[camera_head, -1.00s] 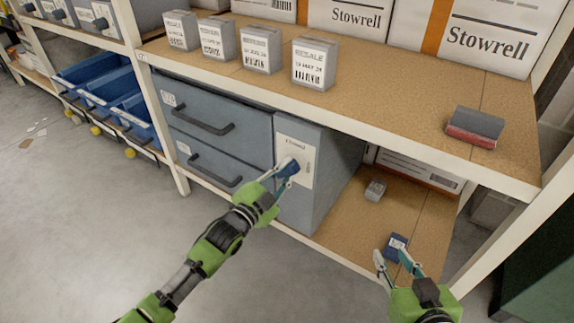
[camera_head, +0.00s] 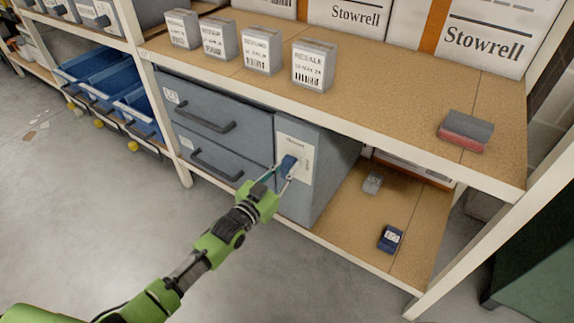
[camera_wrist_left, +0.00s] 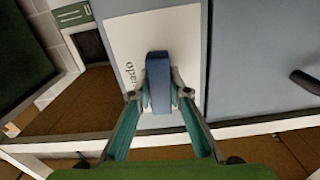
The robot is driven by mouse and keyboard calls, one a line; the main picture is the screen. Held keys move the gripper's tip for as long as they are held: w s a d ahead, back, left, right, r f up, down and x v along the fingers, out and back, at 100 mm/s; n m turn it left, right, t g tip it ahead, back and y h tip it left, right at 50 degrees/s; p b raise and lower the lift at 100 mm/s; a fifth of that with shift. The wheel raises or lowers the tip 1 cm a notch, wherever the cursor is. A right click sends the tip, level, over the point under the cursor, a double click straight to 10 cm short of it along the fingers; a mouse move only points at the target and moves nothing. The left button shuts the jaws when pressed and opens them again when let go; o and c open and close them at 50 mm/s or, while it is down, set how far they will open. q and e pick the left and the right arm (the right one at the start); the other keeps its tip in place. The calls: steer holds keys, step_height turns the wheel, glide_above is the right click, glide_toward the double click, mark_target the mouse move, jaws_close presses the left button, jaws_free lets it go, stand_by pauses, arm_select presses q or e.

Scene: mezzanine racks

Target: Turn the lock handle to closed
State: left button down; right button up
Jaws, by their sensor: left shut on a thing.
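The lock handle (camera_head: 288,165) is a small blue lever on a white plate (camera_head: 305,169) on the front of the grey cabinet, right of its drawers. My left gripper (camera_head: 281,174) is shut on the handle. In the left wrist view the handle (camera_wrist_left: 158,80) stands between the two fingertips (camera_wrist_left: 160,95), lengthwise up the picture, and the white plate (camera_wrist_left: 195,35) lies behind it. Small print on the plate is partly hidden and hard to read. My right gripper is not in view.
Grey drawers (camera_head: 222,108) with dark bar handles are left of the lock. A dark blue box (camera_head: 390,239) and a grey item (camera_head: 372,183) lie on the lower shelf. Small grey boxes (camera_head: 313,65) line the upper shelf. A white rack post (camera_head: 480,220) stands at right.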

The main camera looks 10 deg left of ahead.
arm_select(q)
steer(key=shift+f+n, duration=0.1)
steer(key=shift+n, duration=0.5)
steer(key=c, duration=1.9)
jaws_free()
steer(key=v, duration=1.2)
